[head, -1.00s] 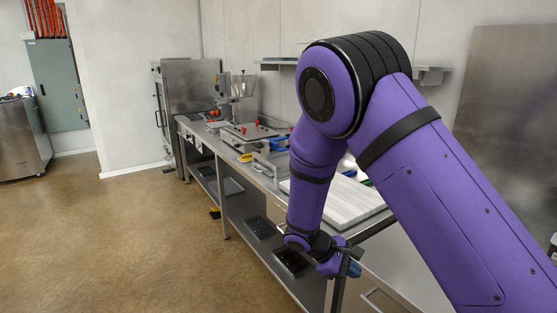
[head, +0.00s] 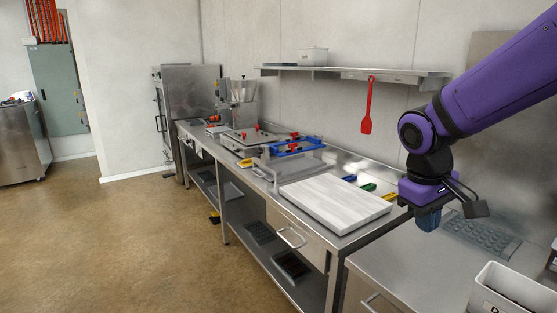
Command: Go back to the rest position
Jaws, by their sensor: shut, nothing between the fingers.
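My gripper (head: 428,222) hangs from the purple arm at the right of the head view. It points down, with its blue fingertips shut and nothing seen between them. It is held above the right end of the steel worktop (head: 365,238), just right of the white board. From this angle I cannot tell its exact height above the surface. No object hangs from the gripper.
A white marble-like board (head: 335,203) lies on the worktop. A blue frame device (head: 294,146) stands behind it. A red spatula (head: 368,106) hangs under the shelf (head: 350,74). A white bin (head: 510,290) stands lower right. The floor (head: 130,235) at left is clear.

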